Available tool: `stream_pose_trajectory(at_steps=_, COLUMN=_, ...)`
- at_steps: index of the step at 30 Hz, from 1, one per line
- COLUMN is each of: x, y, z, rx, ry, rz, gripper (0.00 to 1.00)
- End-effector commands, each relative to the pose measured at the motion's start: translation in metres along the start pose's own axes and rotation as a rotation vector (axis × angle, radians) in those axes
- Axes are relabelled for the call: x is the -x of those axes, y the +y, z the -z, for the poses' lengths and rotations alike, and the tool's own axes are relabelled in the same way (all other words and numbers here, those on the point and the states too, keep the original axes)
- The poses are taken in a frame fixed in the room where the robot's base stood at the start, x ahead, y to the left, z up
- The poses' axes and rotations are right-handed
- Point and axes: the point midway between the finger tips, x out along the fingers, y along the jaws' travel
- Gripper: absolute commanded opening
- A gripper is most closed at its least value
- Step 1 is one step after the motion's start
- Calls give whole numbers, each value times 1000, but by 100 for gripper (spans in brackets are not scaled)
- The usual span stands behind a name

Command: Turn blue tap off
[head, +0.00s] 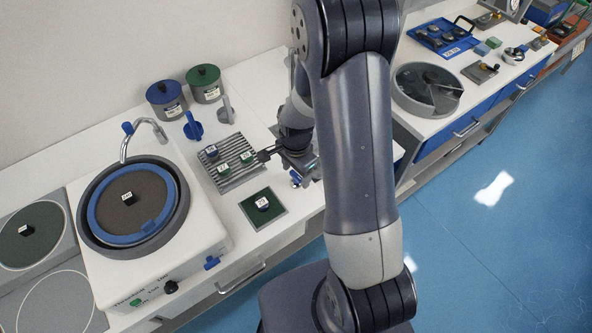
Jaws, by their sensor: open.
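A curved metal tap (143,124) with a blue handle (128,128) stands at the back of the round polishing basin (181,196) on the left. Its spout arches over the basin's rim. I cannot tell from this view whether water runs. A blue knob (211,263) also sits on the front right of the basin's housing. My gripper (272,158) is to the right of the basin, over the counter by the ribbed rack, apart from the tap. It is open, and nothing shows between its fingers. My arm hides part of the counter behind it.
A ribbed rack (234,184) holds several small labelled samples. A dark green pad (272,217) bears another sample. Blue (166,101) and green (204,84) lidded jars stand at the back, with a blue-based upright (193,129) in front. A labelled sample (128,198) lies on the basin's disc.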

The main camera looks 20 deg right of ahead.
Motion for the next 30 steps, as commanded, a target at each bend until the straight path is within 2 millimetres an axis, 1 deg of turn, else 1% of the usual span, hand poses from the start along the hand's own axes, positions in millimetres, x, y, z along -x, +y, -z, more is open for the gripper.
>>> stream_pose_trajectory(at_steps=1, x=0, y=0, z=0, rx=0, ry=0, rz=0, gripper=61)
stream_pose_trajectory(at_steps=2, x=0, y=0, z=0, rx=0, ry=0, rz=0, gripper=59)
stream_pose_trajectory(at_steps=17, x=0, y=0, z=0, rx=0, ry=0, rz=0, gripper=18)
stream_pose_trajectory(at_steps=24, x=0, y=0, z=0, rx=20, ry=1, rz=1, gripper=18)
stream_pose_trajectory(at_steps=30, x=-1, y=-1, z=0, rx=106, ry=1, rz=2, gripper=18)
